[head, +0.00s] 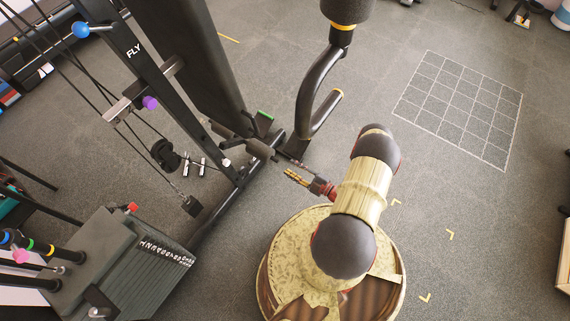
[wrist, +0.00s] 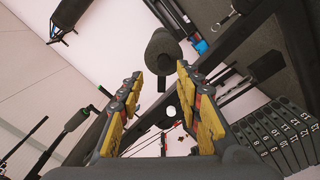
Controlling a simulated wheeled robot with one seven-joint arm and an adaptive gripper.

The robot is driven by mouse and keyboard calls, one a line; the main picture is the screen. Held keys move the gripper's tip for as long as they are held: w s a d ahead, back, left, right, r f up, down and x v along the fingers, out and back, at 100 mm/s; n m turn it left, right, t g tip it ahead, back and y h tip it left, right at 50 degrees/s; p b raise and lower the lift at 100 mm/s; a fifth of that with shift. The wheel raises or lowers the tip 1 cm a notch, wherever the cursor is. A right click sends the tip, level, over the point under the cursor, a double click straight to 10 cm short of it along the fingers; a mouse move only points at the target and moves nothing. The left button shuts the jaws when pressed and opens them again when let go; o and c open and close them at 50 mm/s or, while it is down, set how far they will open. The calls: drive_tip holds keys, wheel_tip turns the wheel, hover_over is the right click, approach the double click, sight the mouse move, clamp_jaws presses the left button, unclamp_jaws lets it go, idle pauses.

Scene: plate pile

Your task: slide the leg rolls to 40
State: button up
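The leg rolls are dark padded cylinders low on the black gym machine. One roll (head: 260,149) shows in the head view near the machine's foot, with another dark roll (head: 222,130) to its left. My gripper (head: 294,176) is just right of and below the nearer roll, apart from it. In the wrist view my gripper (wrist: 158,78) has its yellow-padded fingers spread, with nothing between them. A dark roll (wrist: 163,50) appears beyond the fingertips, and another roll-like pad (wrist: 267,65) is at the right. No mark reading 40 is legible.
A black upright marked FLY (head: 132,50) and a curved black bar (head: 318,92) stand close to my arm. A numbered weight stack (head: 150,262) is at the lower left, also in the wrist view (wrist: 281,135). Open grey floor (head: 480,210) lies to the right.

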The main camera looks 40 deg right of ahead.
drive_tip(key=shift+v, duration=2.35)
drive_tip(key=shift+c, duration=1.4)
